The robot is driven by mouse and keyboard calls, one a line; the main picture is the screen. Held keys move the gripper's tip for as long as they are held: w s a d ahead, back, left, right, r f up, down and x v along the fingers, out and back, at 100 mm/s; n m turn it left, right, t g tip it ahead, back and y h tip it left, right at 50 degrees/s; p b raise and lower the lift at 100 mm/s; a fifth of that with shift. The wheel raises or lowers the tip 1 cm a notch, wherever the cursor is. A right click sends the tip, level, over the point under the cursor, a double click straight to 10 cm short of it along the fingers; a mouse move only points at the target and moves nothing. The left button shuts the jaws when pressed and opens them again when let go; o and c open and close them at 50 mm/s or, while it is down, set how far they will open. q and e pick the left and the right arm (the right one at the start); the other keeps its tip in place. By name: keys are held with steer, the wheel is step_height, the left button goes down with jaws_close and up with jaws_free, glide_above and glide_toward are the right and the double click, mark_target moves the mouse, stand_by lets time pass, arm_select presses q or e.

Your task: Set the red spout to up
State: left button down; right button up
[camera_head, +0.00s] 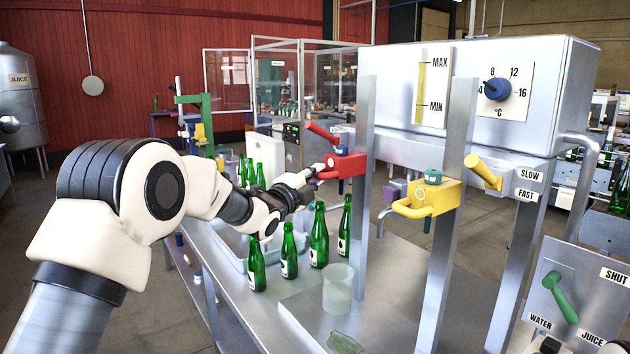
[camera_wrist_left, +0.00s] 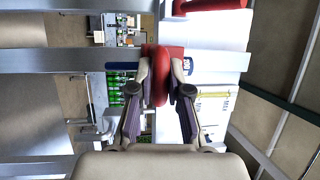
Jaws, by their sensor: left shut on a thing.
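My left gripper (camera_head: 312,178) comes in from the left and is shut at this loop. In the left wrist view the fingers (camera_wrist_left: 159,98) close on either side of a rounded red piece (camera_wrist_left: 157,72). The fingertips are small and partly hidden in the head view. A red lever (camera_head: 322,132) slants up to the left above the block.
Several green bottles (camera_head: 319,240) and a clear beaker (camera_head: 338,288) stand on the steel table below. A yellow spout (camera_head: 432,196) with a loop pointing left is on the neighbouring upright. A steel tank (camera_head: 400,90) with gauge and dial stands behind. A lever panel (camera_head: 578,292) is at right.

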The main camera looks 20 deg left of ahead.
arm_select(q)
steer(key=shift+r, duration=0.8)
steer(key=c, duration=1.1)
jaws_free()
steer(key=shift+c, duration=0.2)
steer(key=shift+w+f, duration=0.3)
steer(key=shift+f, duration=0.15)
steer(key=shift+s, duration=0.1)
steer(key=v, duration=1.1)
steer(key=shift+s+f, duration=0.15)
steer(key=shift+s, duration=0.2)
steer(key=shift+a, duration=0.1)
